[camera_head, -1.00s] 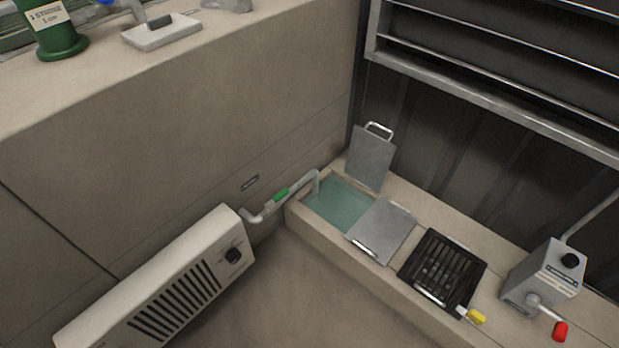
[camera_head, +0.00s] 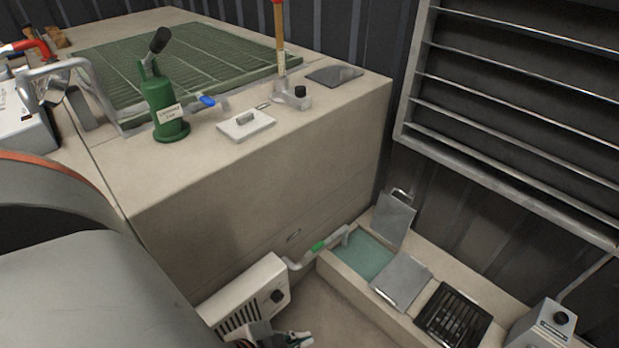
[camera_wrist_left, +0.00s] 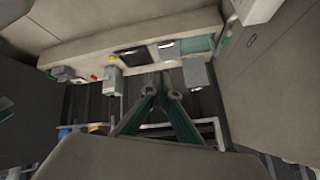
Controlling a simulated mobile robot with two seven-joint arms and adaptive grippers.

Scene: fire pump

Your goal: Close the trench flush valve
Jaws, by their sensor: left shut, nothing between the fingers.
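The trench flush valve appears as a green handle (camera_head: 318,246) on a grey pipe that runs from the wall and bends down into the water-filled trench (camera_head: 368,262). The green handle lies in line with the pipe. It also shows small near the top right of the left wrist view (camera_wrist_left: 224,42). My left gripper (camera_head: 300,338) is at the bottom edge of the head view, partly cut off, in front of the white heater and apart from the valve. In the left wrist view its fingers (camera_wrist_left: 162,90) are together and empty. My right gripper is not in view.
A white heater (camera_head: 245,298) is on the wall left of the pipe. An upright grey plate (camera_head: 393,218), a flat cover (camera_head: 402,282) and a black grate (camera_head: 453,314) line the trench. A grey box (camera_head: 545,325) stands at right. A green hand pump (camera_head: 165,105) stands on the ledge.

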